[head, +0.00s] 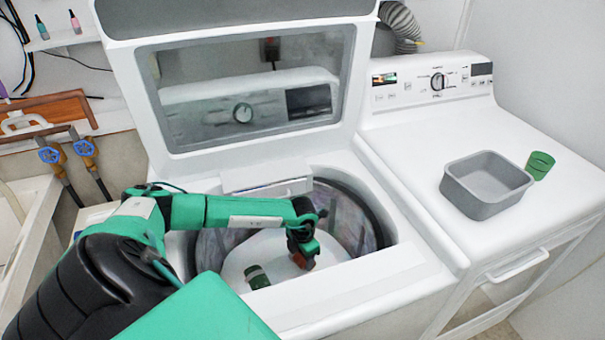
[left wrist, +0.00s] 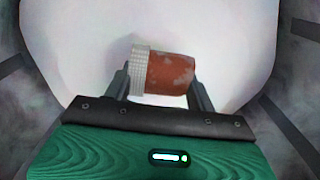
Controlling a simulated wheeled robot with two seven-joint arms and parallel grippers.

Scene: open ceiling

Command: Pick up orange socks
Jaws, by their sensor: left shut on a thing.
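The orange socks (left wrist: 172,73) are a short orange roll with pale patches and a ribbed whitish cuff at one end. In the left wrist view they lie between the two fingers of my left gripper (left wrist: 158,88), which is shut on them. In the head view my left gripper (head: 302,260) reaches down into the open washer drum, and a bit of the orange socks (head: 299,262) shows at its tips. I cannot tell whether the socks still touch the white drum centre. My right gripper is not in view.
The washer (head: 405,258) has its lid (head: 245,90) raised. A green rolled item (head: 257,277) lies in the drum left of my gripper. A grey bin (head: 486,184) and a green roll (head: 540,165) stand on the dryer (head: 425,140) at right.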

